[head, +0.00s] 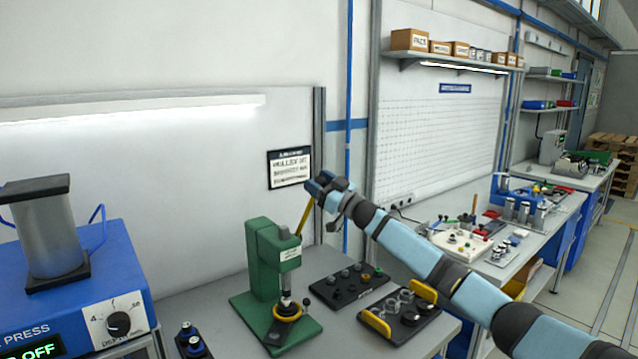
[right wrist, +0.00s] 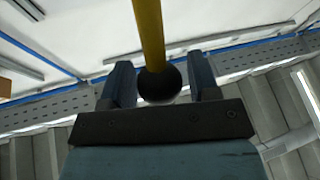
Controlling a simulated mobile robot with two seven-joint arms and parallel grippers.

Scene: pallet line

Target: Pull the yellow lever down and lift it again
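The yellow lever (head: 306,216) rises from the green press (head: 265,262) and leans slightly right, with its upper end at my right gripper (head: 322,185). In the right wrist view the yellow lever (right wrist: 149,35) ends in a black ball knob (right wrist: 159,84). The knob lies between the two fingers of my right gripper (right wrist: 161,82). The fingers stand apart, with a narrow gap showing beside the knob, so the gripper looks open around it. In the head view the knob is hidden by the gripper. My left gripper is not in view.
A blue press machine (head: 75,290) stands at the left. Two dark trays with small parts, one at the back (head: 345,285) and one with yellow handles (head: 400,318), lie right of the green press. A sign (head: 289,167) hangs on the wall behind.

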